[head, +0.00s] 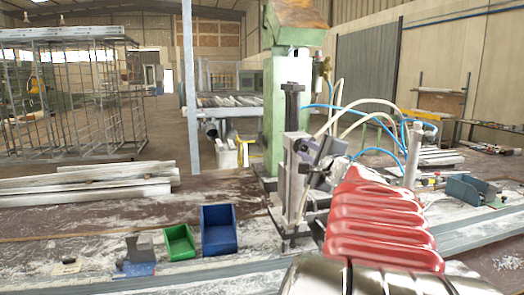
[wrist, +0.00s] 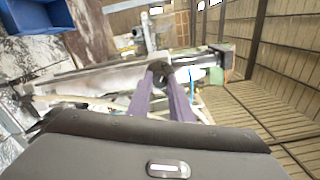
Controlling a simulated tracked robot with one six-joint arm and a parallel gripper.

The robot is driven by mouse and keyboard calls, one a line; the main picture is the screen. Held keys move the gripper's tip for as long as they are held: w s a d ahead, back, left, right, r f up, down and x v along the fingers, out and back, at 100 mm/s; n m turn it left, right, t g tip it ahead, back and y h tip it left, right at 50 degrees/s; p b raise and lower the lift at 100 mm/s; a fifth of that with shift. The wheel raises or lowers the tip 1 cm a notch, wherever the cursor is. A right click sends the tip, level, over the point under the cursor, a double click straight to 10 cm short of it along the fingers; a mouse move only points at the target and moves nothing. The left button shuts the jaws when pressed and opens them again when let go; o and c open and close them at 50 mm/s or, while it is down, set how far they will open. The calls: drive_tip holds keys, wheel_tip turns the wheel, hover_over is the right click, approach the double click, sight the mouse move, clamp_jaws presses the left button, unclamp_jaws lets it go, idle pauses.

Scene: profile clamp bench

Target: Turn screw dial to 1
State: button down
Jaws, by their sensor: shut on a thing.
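In the wrist view, my gripper (wrist: 160,80) reaches forward with two purple fingers that converge on a small dark round knob (wrist: 159,68), which looks like the screw dial. The fingers are shut on it, one on each side. No number or mark on the dial can be read. In the head view, the clamp (head: 293,150) stands upright on the bench as a grey metal column in front of a green machine post. My red-sleeved arm reaches up to it from the lower right. The dial and fingertips cannot be made out clearly there.
A green bin (head: 180,243) and a blue bin (head: 218,232) stand left of the clamp. Metal profiles (head: 90,183) lie on the bench at left. Blue and white hoses (head: 375,108) loop close to my arm on the right. A blue holder (head: 468,190) sits far right.

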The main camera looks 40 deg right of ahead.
drive_tip(key=shift+w+a+f, duration=0.1)
drive_tip(key=shift+f, duration=0.15)
drive_tip(key=c, duration=1.9)
unclamp_jaws()
drive_tip(key=o, duration=0.3)
drive_tip(key=shift+r, duration=0.15)
